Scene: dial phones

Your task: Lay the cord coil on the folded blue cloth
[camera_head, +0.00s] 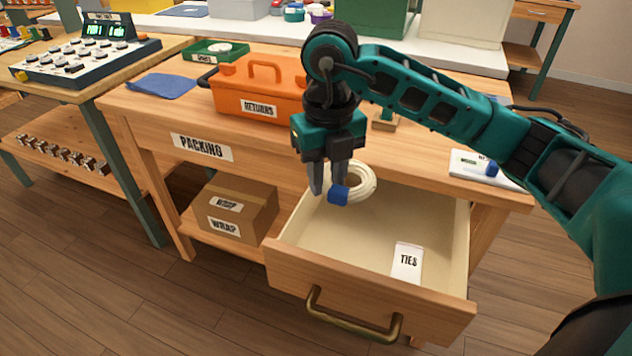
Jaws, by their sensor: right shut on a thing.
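The cord coil (361,182) is a cream ring of wound cord with a blue band (339,196). My right gripper (328,184) points down and is shut on the coil at its left side. It holds the coil over the back left part of an open drawer (375,235); any gap to the drawer floor is hard to judge. The folded blue cloth (162,86) lies flat and bare on the packing table (140,105), near its left end, well to the left of the gripper. My left gripper is not in view.
An orange toolbox (230,92) marked RETURNS stands on the table between the cloth and my right gripper. A green tray (215,52) sits behind the cloth. The drawer holds a card (407,262) marked TIES. A cardboard box (262,205) stands on the lower shelf.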

